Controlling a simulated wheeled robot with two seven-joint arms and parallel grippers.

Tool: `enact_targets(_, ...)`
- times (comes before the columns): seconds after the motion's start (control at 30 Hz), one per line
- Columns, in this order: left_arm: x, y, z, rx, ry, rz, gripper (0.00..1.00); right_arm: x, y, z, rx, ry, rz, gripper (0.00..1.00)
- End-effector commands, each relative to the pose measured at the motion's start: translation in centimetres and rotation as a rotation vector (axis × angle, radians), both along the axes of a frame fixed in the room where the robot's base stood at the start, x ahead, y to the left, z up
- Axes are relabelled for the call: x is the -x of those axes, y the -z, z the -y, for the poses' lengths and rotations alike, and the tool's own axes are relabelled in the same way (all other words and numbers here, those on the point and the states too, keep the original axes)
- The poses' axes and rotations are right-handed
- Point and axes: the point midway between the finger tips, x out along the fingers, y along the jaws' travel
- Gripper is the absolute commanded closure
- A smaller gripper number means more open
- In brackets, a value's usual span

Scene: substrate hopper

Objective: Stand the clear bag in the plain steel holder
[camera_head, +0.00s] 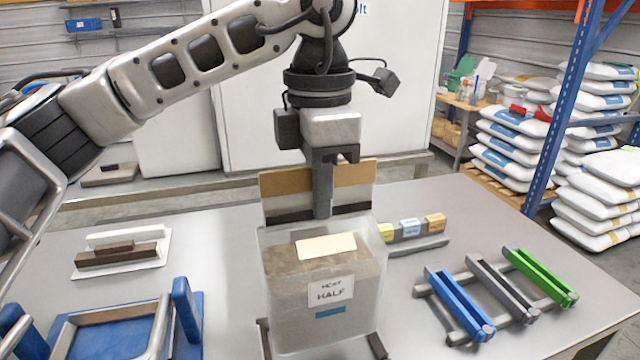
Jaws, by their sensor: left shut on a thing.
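The clear bag (320,285) is upright at the front middle of the table, with brown material inside and a white label whose lower line reads "HALF". My left gripper (323,212) points straight down and is shut on the bag's top edge. Dark metal feet (377,345) show at both lower sides of the bag. They look like parts of the plain steel holder, mostly hidden by the bag. I cannot tell whether the bag's bottom rests in it or hangs just above. My right gripper is not in view.
A blue holder (188,310) stands at the front left. A white tray (160,262) with a brown block is behind it. A rack with blue, grey and green bars (540,277) is at the right. Small coloured blocks (410,228) and a brown board (352,172) stand behind the bag.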

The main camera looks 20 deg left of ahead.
Motion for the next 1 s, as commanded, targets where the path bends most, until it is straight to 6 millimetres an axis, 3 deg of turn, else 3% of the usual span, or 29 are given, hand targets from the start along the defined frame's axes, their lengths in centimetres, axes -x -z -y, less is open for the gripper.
enact_targets(0.6,0.0,4.6,0.0,0.005,-0.001,0.006,1.0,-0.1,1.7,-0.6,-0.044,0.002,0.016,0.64)
enact_targets(1.0,-0.1,6.0,0.0,0.004,-0.001,0.006,1.0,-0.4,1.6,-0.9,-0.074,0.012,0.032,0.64)
